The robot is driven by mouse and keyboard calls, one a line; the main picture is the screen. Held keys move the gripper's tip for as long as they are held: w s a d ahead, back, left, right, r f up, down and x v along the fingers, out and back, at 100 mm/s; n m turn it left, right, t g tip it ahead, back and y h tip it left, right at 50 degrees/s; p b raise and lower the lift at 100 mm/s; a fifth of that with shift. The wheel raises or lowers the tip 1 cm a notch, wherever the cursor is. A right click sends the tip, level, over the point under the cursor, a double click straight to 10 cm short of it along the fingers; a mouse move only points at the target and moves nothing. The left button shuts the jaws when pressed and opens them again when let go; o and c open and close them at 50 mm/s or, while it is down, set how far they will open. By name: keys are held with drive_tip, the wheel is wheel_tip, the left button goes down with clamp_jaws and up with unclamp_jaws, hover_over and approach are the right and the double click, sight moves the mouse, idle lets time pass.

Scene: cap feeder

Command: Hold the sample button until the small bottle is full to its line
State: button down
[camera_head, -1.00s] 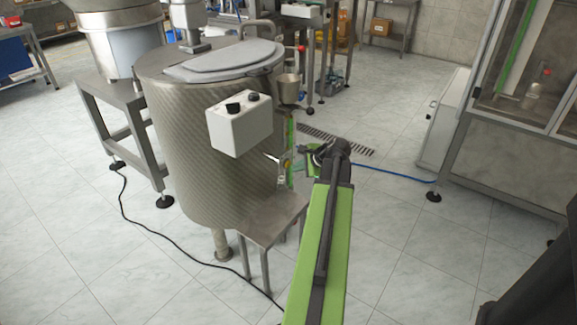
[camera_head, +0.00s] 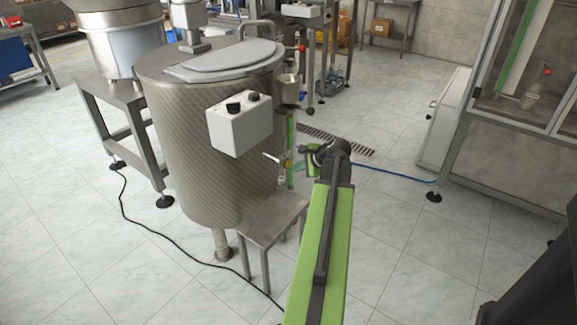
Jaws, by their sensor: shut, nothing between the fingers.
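A carbon-patterned tank (camera_head: 190,150) with a grey lid stands left of centre. On its front is a white control box (camera_head: 240,125) with two black knobs on top. On the tank's right side are a thin pale lever (camera_head: 271,157) and a small outlet fitting (camera_head: 286,163). My gripper (camera_head: 304,149) is at the end of my green arm, just right of this fitting, and looks shut and empty. I cannot tell whether it touches anything. I cannot make out the sample button or the small bottle with its line; the area by the gripper is small and partly hidden.
A low metal stand (camera_head: 272,217) is below the fitting, left of my arm. A small cup (camera_head: 289,87) hangs at the tank's upper right. A blue hose (camera_head: 395,172) runs right to a glazed cabinet (camera_head: 500,150). Floor between them is clear.

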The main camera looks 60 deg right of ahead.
drive_tip(key=shift+w, duration=0.4)
drive_tip(key=shift+w, duration=0.5)
idle(7.1)
